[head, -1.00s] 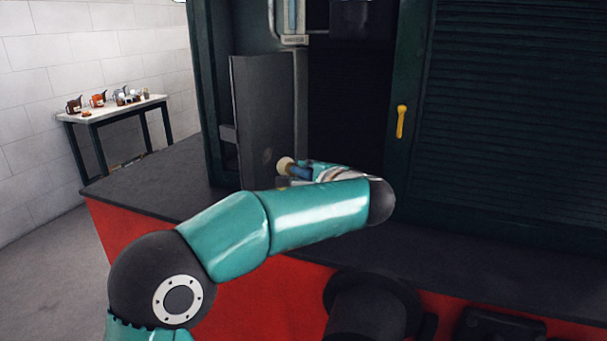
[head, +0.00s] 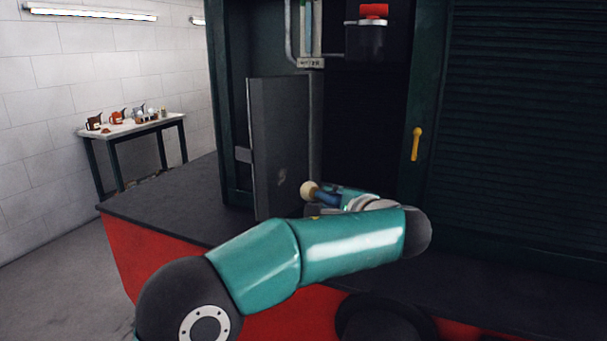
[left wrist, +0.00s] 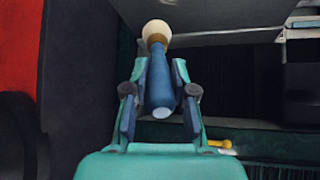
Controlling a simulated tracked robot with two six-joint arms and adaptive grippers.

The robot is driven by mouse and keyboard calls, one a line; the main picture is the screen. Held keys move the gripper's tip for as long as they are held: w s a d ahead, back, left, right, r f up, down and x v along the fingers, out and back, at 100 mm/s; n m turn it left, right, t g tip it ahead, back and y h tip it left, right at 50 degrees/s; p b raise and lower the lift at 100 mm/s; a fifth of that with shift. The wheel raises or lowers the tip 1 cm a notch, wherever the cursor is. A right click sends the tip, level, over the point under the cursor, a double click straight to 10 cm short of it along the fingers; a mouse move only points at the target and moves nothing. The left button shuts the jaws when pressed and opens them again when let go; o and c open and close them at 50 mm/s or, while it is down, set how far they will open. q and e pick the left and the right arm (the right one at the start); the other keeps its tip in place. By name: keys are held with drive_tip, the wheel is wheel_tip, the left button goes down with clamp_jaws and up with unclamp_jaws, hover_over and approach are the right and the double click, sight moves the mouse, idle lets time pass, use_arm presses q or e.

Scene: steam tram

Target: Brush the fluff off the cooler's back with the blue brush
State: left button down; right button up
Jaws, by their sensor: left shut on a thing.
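The cooler's back seems to be the upright dark grey panel (head: 275,125) in the doorway in the head view. A small faint pale patch (head: 282,178), perhaps the fluff, shows low on it. My left gripper (head: 340,197) is shut on the blue brush (head: 327,199). The brush's round cream head (head: 308,190) points left, to the right of the patch and apparently apart from it. In the left wrist view the blue handle (left wrist: 160,85) lies between the two fingers (left wrist: 158,100), with the cream head beyond. My right gripper is not in view.
A green door frame with a yellow handle (head: 416,144) stands right of the opening. The dark deck (head: 160,205) is clear at left. A table (head: 135,128) with jugs stands by the wall.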

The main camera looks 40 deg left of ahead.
use_arm(q)
drive_tip(key=shift+a, duration=0.1)
drive_tip(key=a, duration=0.8)
drive_tip(key=shift+b, duration=0.4)
drive_tip(key=shift+a, duration=0.5)
drive_tip(key=shift+w+r, duration=0.1)
drive_tip(key=shift+w, duration=0.1)
